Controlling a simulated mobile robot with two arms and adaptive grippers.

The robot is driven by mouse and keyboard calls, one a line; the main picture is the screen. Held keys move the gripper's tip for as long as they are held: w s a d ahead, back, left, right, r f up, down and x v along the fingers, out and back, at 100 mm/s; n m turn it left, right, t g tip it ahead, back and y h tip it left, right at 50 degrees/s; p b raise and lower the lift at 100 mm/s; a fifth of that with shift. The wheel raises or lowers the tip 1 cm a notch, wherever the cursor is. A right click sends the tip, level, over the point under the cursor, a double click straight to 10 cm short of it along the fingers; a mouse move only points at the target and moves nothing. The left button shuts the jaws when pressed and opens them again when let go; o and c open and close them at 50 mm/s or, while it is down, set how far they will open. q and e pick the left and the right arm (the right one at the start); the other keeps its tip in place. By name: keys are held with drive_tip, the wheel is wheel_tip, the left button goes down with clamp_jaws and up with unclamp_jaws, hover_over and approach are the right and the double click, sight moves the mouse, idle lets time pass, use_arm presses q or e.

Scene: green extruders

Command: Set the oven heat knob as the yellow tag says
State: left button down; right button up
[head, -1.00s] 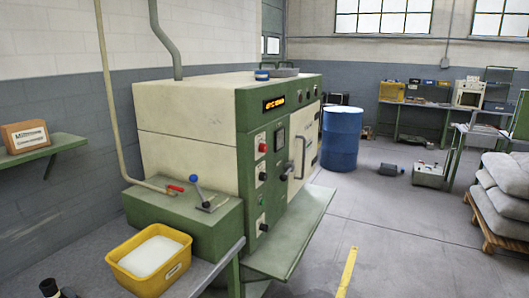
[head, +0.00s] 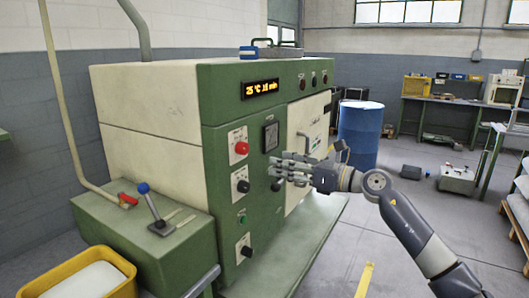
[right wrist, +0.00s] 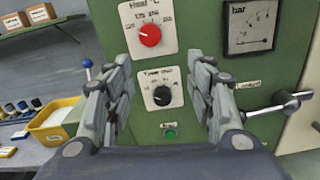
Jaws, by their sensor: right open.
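The red heat knob (head: 241,148) sits on a white plate with a dial scale on the oven's green front; it also shows at the top of the right wrist view (right wrist: 150,35). The black timer knob (head: 242,186) is below it and lies between my fingers in the right wrist view (right wrist: 162,96). My right gripper (head: 276,170) is open and empty in front of the panel, right of and lower than the red knob, apart from it. The oven's amber display (head: 260,89) is lit. I cannot make out a yellow tag. My left gripper is out of view.
A pressure gauge (head: 271,135) is right of the red knob. A lever handle (right wrist: 276,103) sticks out near the right fingers. A blue-knobbed lever (head: 150,203) stands on the green box at left, with a yellow bin (head: 75,280) in front. A blue drum (head: 360,133) stands behind right.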

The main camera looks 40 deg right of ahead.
sight(246, 150)
drive_tip(key=shift+n, duration=0.6)
drive_tip(key=w+a+p, duration=0.1)
drive_tip(key=w, duration=0.1)
drive_tip(key=w+a+r+p, duration=0.1)
drive_tip(key=w+a+p, duration=0.1)
drive_tip(key=w, duration=0.1)
drive_tip(key=w+a+r+p, duration=0.1)
drive_tip(key=w, duration=0.2)
drive_tip(key=shift+a+r, duration=0.25)
drive_tip(key=shift+a, duration=0.05)
drive_tip(key=shift+w+a+f+p, duration=0.1)
drive_tip(key=shift+w+a+p, duration=0.15)
drive_tip(key=shift+w+p, duration=0.25)
drive_tip(key=shift+w+f, duration=0.1)
drive_tip(key=shift+w, duration=0.1)
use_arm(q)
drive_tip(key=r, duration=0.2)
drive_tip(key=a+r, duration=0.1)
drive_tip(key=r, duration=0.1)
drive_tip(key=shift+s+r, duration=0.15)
use_arm(e)
drive_tip(key=c, duration=1.1)
